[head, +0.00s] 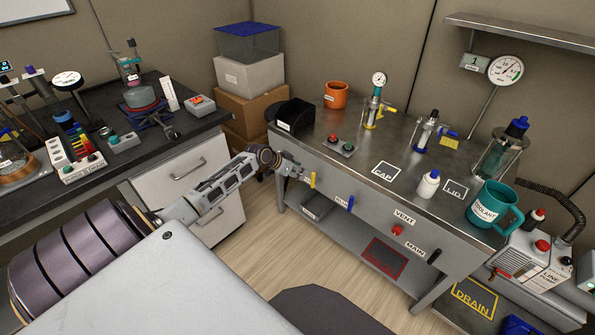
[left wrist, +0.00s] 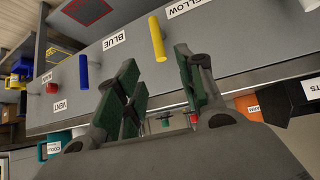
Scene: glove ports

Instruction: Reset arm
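My left arm reaches in from the left in the head view, and its gripper (head: 298,173) is close to the yellow handle (head: 313,180) on the front panel of the steel bench. In the left wrist view the gripper (left wrist: 160,88) has its green-padded fingers spread apart with nothing between them. The yellow handle there (left wrist: 158,38) stands out from the panel ahead of the fingertips, seemingly apart from them. The blue handle (head: 350,203) sits to its right in the head view; it also shows in the left wrist view (left wrist: 84,72). My right gripper is not in view.
The steel bench (head: 400,160) carries an orange mug (head: 336,95), a teal coolant jug (head: 494,207) and a white bottle (head: 428,184). A red VENT knob (head: 397,230) is on its front. A dark side bench (head: 185,125) stands left. Wooden floor (head: 275,245) lies between.

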